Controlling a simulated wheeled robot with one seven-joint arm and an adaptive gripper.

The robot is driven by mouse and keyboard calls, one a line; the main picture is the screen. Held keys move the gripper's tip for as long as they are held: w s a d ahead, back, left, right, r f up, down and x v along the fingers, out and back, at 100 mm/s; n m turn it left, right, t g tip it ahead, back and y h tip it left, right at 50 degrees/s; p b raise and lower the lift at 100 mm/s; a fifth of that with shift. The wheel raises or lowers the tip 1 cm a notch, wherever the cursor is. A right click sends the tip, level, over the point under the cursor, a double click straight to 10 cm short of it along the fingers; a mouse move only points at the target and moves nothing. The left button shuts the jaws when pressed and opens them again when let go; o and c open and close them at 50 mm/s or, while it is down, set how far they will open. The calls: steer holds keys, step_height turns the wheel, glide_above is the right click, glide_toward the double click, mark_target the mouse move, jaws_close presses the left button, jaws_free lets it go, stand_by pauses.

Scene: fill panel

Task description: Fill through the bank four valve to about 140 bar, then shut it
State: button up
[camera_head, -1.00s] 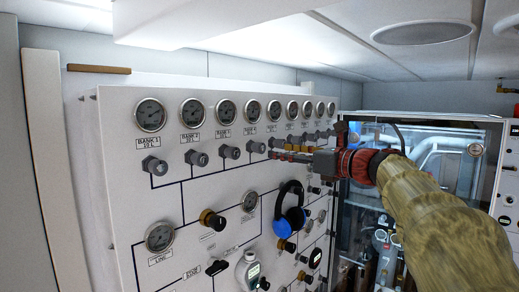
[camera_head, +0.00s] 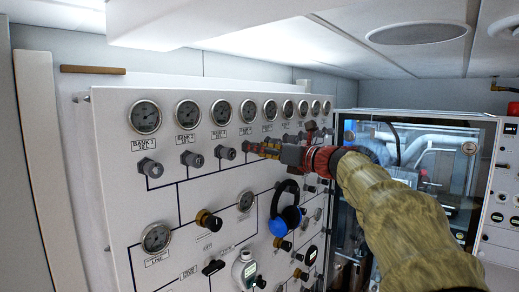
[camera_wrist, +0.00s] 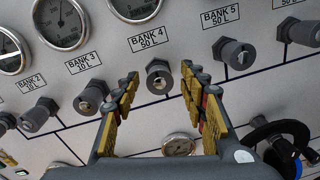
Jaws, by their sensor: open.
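The bank four valve (camera_wrist: 158,75) is a grey knob under the BANK 4 50 L label in the wrist view. My gripper (camera_wrist: 160,80) is open, its yellow-padded fingers to the left and right of this knob, with gaps showing on both sides. In the head view my gripper (camera_head: 262,148) is at the panel and hides the knob. The bank four gauge (camera_head: 248,110) is above; in the wrist view its lower part (camera_wrist: 135,8) shows at the top edge. A line gauge (camera_head: 156,237) is low on the panel. The needle readings are too small to read.
The bank three valve (camera_wrist: 91,97) and bank five valve (camera_wrist: 232,52) flank the fingers. A glazed cabinet (camera_head: 430,150) stands right of the panel, behind my arm.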

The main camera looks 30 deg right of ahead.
steer(key=c, duration=0.3)
steer(key=c, duration=0.8)
jaws_close()
